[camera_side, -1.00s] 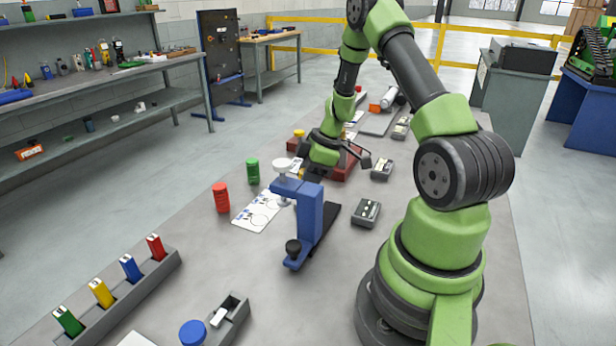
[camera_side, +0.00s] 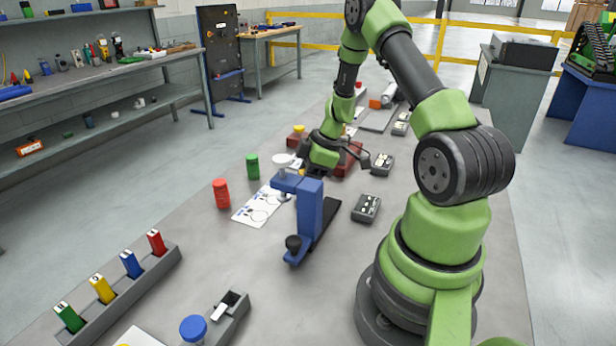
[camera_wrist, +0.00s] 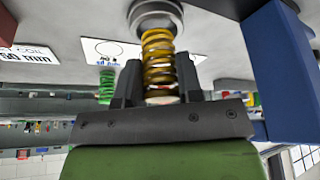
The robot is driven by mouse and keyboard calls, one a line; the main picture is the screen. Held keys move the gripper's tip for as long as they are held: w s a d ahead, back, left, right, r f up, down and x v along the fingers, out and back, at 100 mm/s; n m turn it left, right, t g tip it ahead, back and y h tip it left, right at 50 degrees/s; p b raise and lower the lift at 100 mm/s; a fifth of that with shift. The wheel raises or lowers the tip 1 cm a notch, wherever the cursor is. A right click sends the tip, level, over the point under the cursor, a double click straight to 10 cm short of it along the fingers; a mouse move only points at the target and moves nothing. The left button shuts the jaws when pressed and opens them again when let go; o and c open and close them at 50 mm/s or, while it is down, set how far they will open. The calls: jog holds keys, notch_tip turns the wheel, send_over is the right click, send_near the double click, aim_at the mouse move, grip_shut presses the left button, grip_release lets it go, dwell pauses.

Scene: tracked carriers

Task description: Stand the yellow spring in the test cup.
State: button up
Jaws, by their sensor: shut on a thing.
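The yellow spring (camera_wrist: 158,62) is between the two dark fingers of my gripper (camera_wrist: 159,80), which is shut on it. In the wrist view, the table fills the top and the room the bottom. The spring's table-side end meets or overlaps the grey round test cup (camera_wrist: 155,12); I cannot tell whether it is inside. The blue stand (camera_wrist: 280,65) is beside them at the right. In the side view, my gripper (camera_side: 318,172) is low behind the blue stand (camera_side: 309,215), and its fingers and the spring are mostly hidden.
A red spring (camera_side: 221,193) and a green spring (camera_side: 252,166) stand left of a white printed sheet (camera_side: 257,207). A grey box (camera_side: 366,208) lies right of the stand. A rack (camera_side: 125,295) of colored blocks is at the front left.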

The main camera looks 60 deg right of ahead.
jog(key=shift+f, duration=0.8)
dwell(0.4)
jog(key=o, duration=1.5)
jog(key=shift+r, duration=3.55)
